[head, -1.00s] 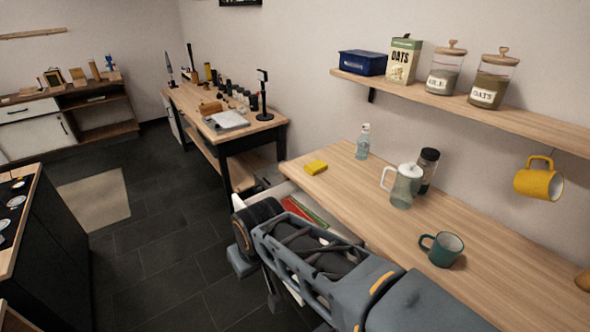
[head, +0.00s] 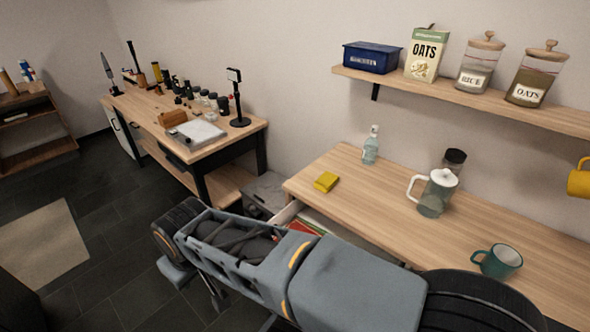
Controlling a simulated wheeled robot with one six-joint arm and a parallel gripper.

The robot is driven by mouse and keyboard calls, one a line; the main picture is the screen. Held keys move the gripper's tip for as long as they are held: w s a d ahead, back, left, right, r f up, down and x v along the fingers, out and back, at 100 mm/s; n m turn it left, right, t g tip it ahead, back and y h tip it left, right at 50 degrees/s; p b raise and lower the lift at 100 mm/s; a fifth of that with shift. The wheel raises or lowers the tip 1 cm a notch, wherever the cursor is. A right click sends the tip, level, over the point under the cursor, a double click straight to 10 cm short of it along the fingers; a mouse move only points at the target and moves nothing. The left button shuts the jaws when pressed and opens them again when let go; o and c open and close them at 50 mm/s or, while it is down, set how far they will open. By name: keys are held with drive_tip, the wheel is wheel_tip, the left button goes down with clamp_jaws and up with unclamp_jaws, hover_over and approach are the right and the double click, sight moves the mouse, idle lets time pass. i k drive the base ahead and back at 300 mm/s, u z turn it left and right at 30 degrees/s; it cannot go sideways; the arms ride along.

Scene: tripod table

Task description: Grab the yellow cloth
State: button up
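The yellow cloth (head: 326,181) is a small folded square lying flat on the wooden counter (head: 350,205), close to its left end and front edge. My arm reaches across the lower part of the head view, in front of the counter. The arm's far end is at the left, over the floor, apart from the cloth. My gripper (head: 215,295) shows only in part below the arm's end, and its fingertips are not clear. Nothing touches the cloth.
A clear bottle (head: 371,146) stands behind the cloth. A glass pitcher (head: 436,193), a dark-lidded jar (head: 453,161) and a green mug (head: 498,261) stand to its right. An open drawer (head: 303,228) with red contents juts out below the counter. A shelf (head: 450,93) hangs above.

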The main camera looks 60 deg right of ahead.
sight(327, 179)
drive_tip(key=i, duration=2.4)
drive_tip(key=z, duration=3.9)
drive_tip(key=i, duration=0.5)
drive_tip(key=z, duration=0.05)
